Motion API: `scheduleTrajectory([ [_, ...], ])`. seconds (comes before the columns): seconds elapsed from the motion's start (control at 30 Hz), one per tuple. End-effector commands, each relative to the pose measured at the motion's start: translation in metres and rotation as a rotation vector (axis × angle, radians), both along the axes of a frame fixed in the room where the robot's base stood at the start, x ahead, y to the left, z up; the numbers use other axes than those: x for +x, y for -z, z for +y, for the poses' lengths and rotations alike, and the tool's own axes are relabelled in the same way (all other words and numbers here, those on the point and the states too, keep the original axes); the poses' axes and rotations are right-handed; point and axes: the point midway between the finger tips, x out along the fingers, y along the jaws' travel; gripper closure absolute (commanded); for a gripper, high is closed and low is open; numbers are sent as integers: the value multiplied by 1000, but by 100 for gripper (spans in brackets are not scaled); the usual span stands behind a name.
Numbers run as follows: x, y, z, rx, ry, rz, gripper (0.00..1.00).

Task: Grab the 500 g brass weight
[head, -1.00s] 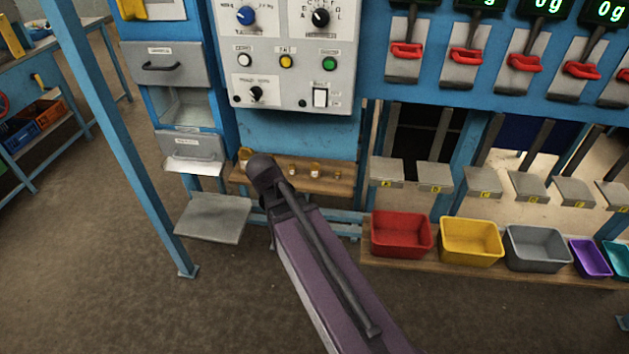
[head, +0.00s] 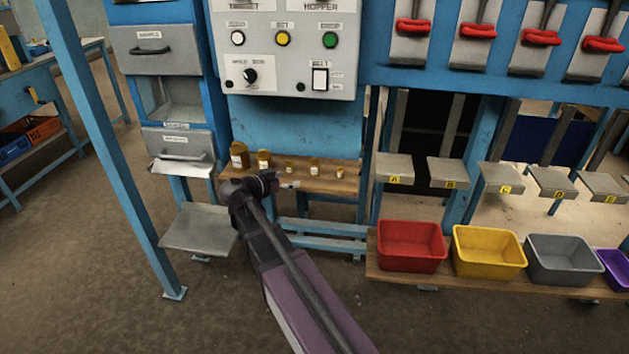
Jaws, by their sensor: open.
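Several small brass weights with pale labels stand in a row on a wooden shelf (head: 345,186) below the control panel. The largest brass weight (head: 239,156) is at the left end. A slightly smaller brass weight (head: 263,160) stands beside it. A middle-sized brass weight (head: 314,166) stands further right, between two smaller ones. The labels are too small to read, so I cannot tell which is the 500 g weight. My gripper (head: 288,185) is at the front of the shelf, below and in front of the row, open and empty. Its fingers are small and partly hidden by my wrist.
The control panel (head: 285,50) hangs above the shelf. A drawer cabinet (head: 157,60) and a blue post (head: 98,150) stand to the left. A grey tray (head: 198,230) is low at the left. A red bin (head: 410,247) and a yellow bin (head: 488,254) stand at the right.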

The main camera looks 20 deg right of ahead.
Motion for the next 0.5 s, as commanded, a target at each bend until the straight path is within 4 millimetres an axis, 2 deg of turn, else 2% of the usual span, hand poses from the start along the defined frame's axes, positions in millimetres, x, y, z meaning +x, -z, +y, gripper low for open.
scheduleTrajectory([
  [0.03, 6, 7, 1, -16, -1, -29, 3],
  [0.2, 13, 5, 3, -50, 0, -95, 3],
  [0.5, 14, 2, 4, -56, -1, -111, 3],
])
